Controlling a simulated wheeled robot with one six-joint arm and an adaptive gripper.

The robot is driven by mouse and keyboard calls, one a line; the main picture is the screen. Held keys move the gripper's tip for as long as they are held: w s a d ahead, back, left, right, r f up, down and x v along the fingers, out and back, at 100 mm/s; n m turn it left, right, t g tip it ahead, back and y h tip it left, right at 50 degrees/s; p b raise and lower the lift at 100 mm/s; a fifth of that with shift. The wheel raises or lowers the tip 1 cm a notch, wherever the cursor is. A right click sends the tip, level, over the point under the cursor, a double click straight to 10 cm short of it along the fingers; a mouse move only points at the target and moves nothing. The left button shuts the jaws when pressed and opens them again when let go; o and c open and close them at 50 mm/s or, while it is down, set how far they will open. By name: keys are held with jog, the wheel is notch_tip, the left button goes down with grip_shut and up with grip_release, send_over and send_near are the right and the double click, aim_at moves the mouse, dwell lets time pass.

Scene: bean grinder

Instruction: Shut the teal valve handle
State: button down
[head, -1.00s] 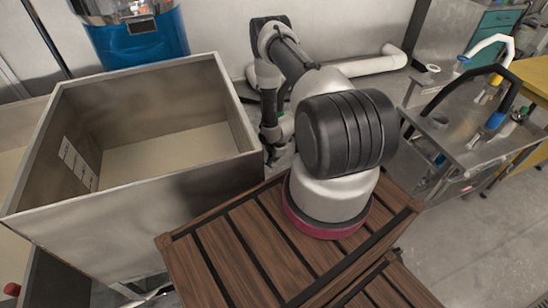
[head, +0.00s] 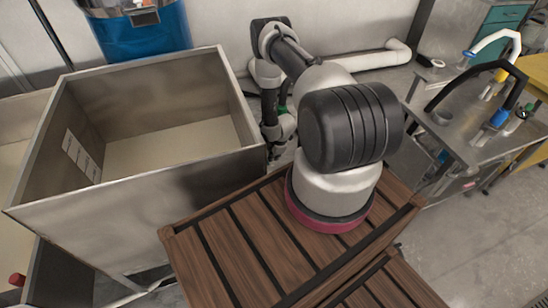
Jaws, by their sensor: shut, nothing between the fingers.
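I cannot make out a teal valve handle in the head view.
The open steel bin (head: 130,205) fills the left. A blue drum (head: 150,35) stands behind it. A white pipe (head: 370,60) runs along the back wall. A steel sink counter with a black faucet (head: 478,72) is at the right. A red knob (head: 17,279) is at lower left.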

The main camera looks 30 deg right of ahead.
jog(key=shift+r, duration=0.1)
jog(key=s+d+v, duration=0.1)
jog(key=d+v, duration=0.1)
jog(key=v, duration=1)
jog(key=w+a+f+m+y, duration=0.1)
jog(key=a+f+m, duration=0.3)
jog(key=f+m, duration=0.8)
jog(key=w+m, duration=0.1)
jog(key=m, duration=0.6)
jog(key=shift+w+g+y, duration=0.2)
jog(key=shift+g+y, duration=0.2)
